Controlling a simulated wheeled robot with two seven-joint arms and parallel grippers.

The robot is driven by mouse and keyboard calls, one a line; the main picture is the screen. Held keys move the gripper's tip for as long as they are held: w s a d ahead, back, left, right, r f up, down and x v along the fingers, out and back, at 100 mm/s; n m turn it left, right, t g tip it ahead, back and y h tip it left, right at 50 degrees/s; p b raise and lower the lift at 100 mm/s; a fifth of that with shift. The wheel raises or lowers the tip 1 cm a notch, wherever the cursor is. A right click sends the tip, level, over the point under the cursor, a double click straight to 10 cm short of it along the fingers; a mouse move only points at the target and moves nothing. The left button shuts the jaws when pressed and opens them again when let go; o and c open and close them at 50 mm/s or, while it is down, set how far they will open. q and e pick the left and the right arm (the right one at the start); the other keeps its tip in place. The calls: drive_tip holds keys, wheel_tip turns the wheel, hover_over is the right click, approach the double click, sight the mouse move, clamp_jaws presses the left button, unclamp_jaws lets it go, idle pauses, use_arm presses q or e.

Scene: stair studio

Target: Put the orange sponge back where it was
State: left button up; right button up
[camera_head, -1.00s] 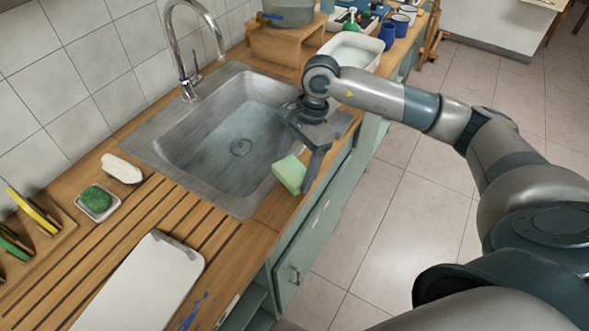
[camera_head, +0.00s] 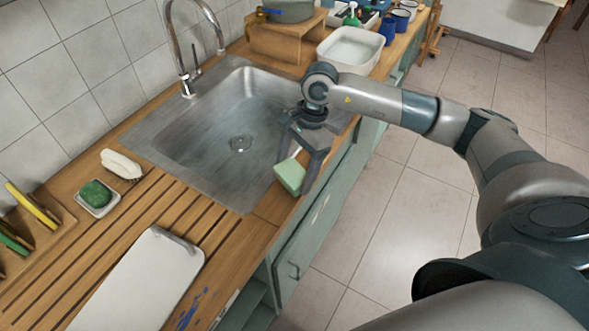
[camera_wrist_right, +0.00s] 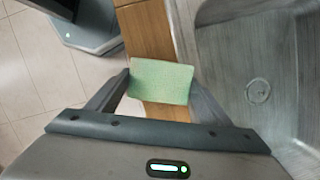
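My right gripper (camera_head: 302,172) is over the counter's front edge beside the sink, pointing down. It is shut on a pale green sponge (camera_head: 289,177). In the right wrist view, the fingers (camera_wrist_right: 160,88) press on the two short sides of the sponge (camera_wrist_right: 161,81), with the wooden counter strip below. I cannot tell whether the sponge touches the counter. No orange sponge shows in any view. My left gripper is not in view.
The sink (camera_head: 225,135) lies left of the gripper. A white board (camera_head: 140,285) lies on the grooved counter. A dish with a dark green scrubber (camera_head: 95,194) and a white brush (camera_head: 121,165) stand by the wall. A white tub (camera_head: 350,48) stands behind.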

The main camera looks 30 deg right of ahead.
sight(300, 168)
drive_tip(key=o, duration=0.4)
drive_tip(key=shift+o, duration=0.2)
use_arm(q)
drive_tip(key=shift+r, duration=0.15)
use_arm(e)
drive_tip(key=shift+r, duration=0.1)
drive_tip(key=shift+r+p, duration=0.35)
drive_tip(key=shift+p, duration=0.3)
drive_tip(key=b+v, duration=0.3)
drive_tip(key=v, duration=0.3)
drive_tip(key=shift+w+d+r, duration=0.1)
drive_tip(key=shift+r, duration=0.1)
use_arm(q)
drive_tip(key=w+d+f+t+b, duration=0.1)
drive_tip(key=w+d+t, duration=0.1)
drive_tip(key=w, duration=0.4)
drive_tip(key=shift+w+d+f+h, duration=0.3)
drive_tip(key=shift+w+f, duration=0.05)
use_arm(e)
drive_tip(key=shift+v, duration=2.8)
